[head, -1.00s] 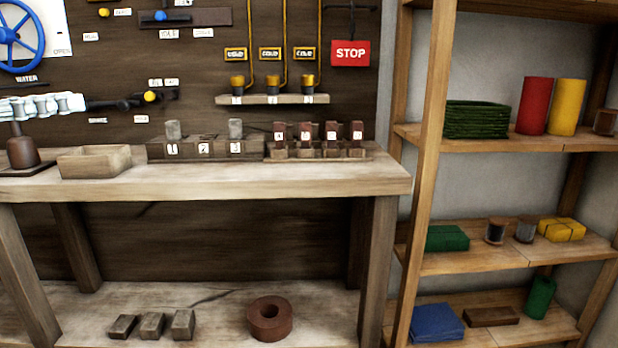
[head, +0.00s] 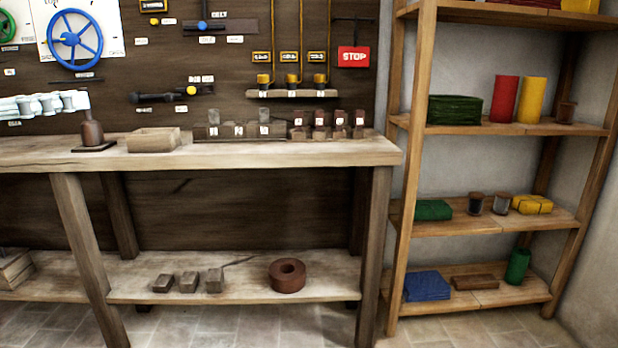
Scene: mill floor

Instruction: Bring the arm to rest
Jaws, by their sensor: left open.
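My white left arm comes in at the left edge, level in front of the back board. My left gripper (head: 82,101) is at its right end, small in the picture; its fingers are hard to make out. It is open and nothing shows in it. It appears just above the top of a dark brown bottle-shaped piece (head: 92,133) on the workbench (head: 285,153); I cannot tell the gap in depth. My right gripper is not in view.
A shallow wooden box (head: 153,141), numbered blocks and a row of small red-brown blocks stand on the bench. A brown ring (head: 287,276) lies on its lower shelf. A wooden rack (head: 401,180) stands at right. Tiled floor (head: 240,326) shows in front. A STOP sign (head: 354,57) hangs behind.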

